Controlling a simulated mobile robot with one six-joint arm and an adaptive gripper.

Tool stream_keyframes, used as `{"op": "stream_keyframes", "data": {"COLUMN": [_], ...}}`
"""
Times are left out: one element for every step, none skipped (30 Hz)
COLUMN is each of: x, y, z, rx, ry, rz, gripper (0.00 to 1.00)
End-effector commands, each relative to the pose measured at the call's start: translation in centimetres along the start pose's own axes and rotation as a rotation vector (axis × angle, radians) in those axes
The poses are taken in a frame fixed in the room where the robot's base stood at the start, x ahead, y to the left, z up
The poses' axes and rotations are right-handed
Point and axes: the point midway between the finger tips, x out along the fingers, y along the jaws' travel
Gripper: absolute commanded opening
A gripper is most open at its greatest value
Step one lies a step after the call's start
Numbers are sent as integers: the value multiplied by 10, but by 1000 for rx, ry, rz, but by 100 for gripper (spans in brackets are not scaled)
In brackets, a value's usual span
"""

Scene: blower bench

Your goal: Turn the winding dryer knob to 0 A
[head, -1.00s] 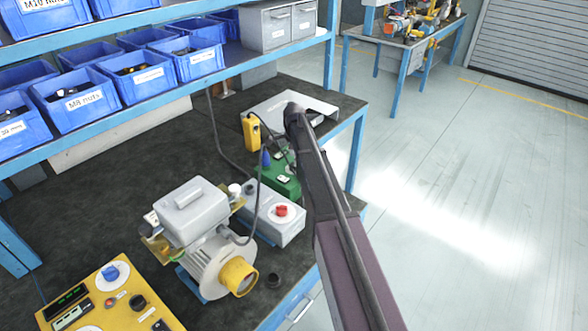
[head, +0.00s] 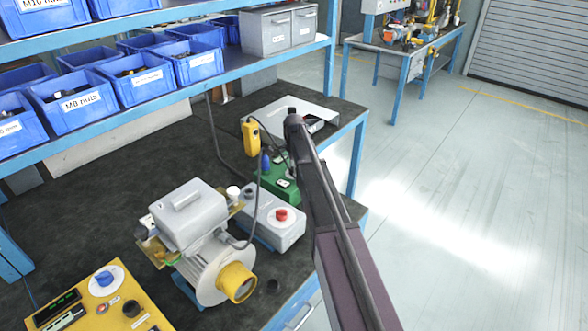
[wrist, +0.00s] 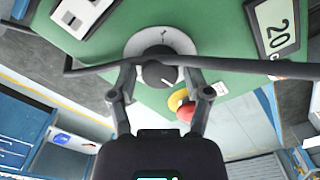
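The green winding dryer (head: 277,185) stands on the dark bench, partly hidden behind my arm in the head view. In the wrist view its green face (wrist: 100,45) fills the top. Its black knob (wrist: 159,74) sits on a round white dial, with a pale pointer mark. A display (wrist: 277,27) beside it reads 20. My gripper (wrist: 160,80) has its two fingers apart, one on each side of the knob, with gaps showing. I cannot tell how far its tips are from the face. A red button on yellow (wrist: 184,106) is just beside the right finger.
A dark cable or bar (wrist: 240,66) crosses the wrist view by the knob. In the head view a grey box with a red knob (head: 281,215), a blower motor (head: 205,265), a yellow panel (head: 100,305) and a yellow handheld device (head: 250,137) crowd the bench. Blue bins stand above.

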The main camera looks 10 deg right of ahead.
Motion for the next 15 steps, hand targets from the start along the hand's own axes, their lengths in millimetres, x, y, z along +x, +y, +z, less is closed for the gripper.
{"op": "stream_keyframes", "data": {"x": [0, 0, 0, 0, 0, 0, 0, 0, 0, 0, 0, 0, 0, 0, 0], "y": [0, 0, 0, 0, 0, 0, 0, 0, 0, 0, 0, 0, 0, 0, 0], "z": [0, 0, 0, 0, 0, 0, 0, 0, 0, 0, 0, 0, 0, 0, 0], "rx": [0, 0, 0, 0, 0, 0, 0, 0, -1, -2, -4, -7, -10, -14, -21], "ry": [0, 0, 0, 0, 0, 0, 0, 0, 0, 0, 0, 0, 0, 0, 0], "rz": [0, 0, 0, 0, 0, 0, 0, 0, 0, 0, 0, 0, 0, 1, 1], "gripper": [33, 24, 12, 4, 0, 0, 0, 0, 0, 0, 0, 0, 0, 0, 0]}}
